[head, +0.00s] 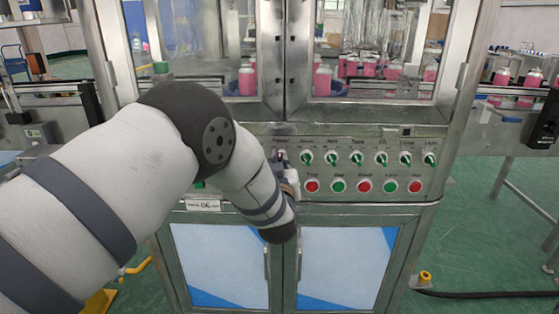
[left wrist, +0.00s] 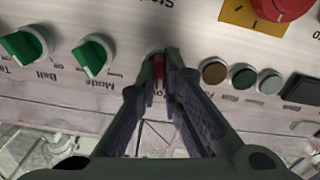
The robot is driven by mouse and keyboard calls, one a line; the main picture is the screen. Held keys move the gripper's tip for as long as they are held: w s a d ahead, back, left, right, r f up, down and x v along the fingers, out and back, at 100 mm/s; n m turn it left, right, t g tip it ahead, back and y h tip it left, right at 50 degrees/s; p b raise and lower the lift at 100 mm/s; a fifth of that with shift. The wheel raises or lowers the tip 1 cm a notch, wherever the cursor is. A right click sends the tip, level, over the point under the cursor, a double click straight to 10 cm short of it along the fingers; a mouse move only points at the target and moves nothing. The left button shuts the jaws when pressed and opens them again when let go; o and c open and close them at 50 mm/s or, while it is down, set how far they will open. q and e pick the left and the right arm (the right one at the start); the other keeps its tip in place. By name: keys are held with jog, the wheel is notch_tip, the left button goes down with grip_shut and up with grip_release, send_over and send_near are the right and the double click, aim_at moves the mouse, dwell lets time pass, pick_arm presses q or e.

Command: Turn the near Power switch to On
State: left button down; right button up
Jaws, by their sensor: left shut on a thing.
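The Power switch shows in the left wrist view as a red knob (left wrist: 158,70) on the metal control panel (left wrist: 130,20). Its label is mostly hidden by the fingers. My left gripper (left wrist: 162,66) has its two dark fingertips on either side of this knob and is shut on it. In the head view my left arm reaches across the cabinet, and the left gripper (head: 284,170) is at the panel's left part, mostly hidden by my wrist. The knob's exact angle is hard to read. My right gripper is in neither view.
Green switches sit beside it, Mode (left wrist: 93,56) and Belt (left wrist: 24,46) among them. Round indicators (left wrist: 243,78) and a red button (left wrist: 282,7) on a yellow plate are on the other side. Red and green push buttons (head: 338,186) line the lower row. Glass doors (head: 375,60) stand above.

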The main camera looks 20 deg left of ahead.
pick_arm(q)
jog(key=m, duration=0.7)
jog(key=shift+d+f+m, duration=0.15)
jog(key=shift+m, duration=0.55)
jog(key=c, duration=1.8)
grip_release()
jog(key=shift+o, duration=0.4)
notch_tip(320, 180, up, 10)
jog(key=shift+r, duration=0.1)
